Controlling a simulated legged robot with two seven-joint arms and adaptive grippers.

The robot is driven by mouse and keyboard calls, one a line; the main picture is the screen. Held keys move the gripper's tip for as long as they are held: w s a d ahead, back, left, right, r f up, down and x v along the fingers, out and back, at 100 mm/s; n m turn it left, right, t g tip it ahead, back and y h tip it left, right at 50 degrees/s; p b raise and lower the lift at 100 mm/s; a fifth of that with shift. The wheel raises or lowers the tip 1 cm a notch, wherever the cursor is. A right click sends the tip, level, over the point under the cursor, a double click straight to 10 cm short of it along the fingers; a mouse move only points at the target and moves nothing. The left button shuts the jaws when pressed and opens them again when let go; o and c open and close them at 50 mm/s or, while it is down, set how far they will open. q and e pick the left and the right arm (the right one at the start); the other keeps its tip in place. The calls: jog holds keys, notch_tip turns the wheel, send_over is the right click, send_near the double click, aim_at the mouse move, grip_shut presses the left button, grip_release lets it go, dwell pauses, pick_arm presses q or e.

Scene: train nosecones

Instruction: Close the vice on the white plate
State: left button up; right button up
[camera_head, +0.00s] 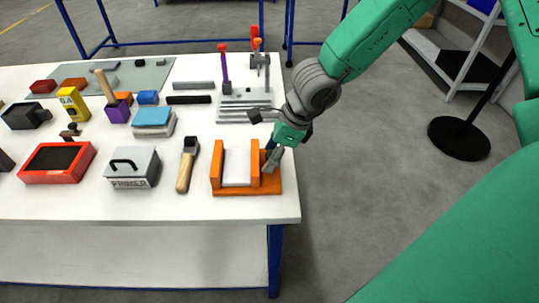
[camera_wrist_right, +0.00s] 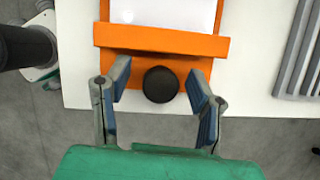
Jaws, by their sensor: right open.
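The orange vice (camera_head: 247,190) stands near the front right corner of the white table. The white plate (camera_head: 237,165) sits between its two upright jaws, and I cannot tell whether both jaws touch it. In the right wrist view the vice's orange jaw (camera_wrist_right: 160,40) crosses the top, with the white plate (camera_wrist_right: 165,12) behind it. A round black knob (camera_wrist_right: 160,84) sticks out from the jaw. My right gripper (camera_wrist_right: 160,82) is open, with one finger on each side of the knob and apart from it. It also shows at the vice's right side in the head view (camera_head: 271,160). My left gripper is not in view.
A hammer-like tool with a wooden handle (camera_head: 185,172) and a grey box marked PRIMER (camera_head: 132,168) lie left of the vice. A grey fixture with toggle clamps (camera_head: 245,105) stands behind it. The table's right edge is close to the vice. A black stand base (camera_head: 459,138) is on the floor.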

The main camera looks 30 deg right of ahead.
jog(key=shift+w+d+f, duration=0.1)
jog(key=shift+d, duration=0.45)
grip_shut()
jog(key=shift+a, duration=0.2)
jog(key=shift+a+m+b, duration=0.25)
jog(key=shift+m+b, duration=0.15)
jog(key=shift+b, duration=1)
jog(key=shift+d+m+t, duration=0.2)
jog(key=shift+m+t, duration=0.1)
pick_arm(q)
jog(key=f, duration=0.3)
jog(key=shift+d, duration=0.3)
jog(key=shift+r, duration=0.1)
pick_arm(e)
jog(key=shift+w+a, duration=0.1)
grip_release()
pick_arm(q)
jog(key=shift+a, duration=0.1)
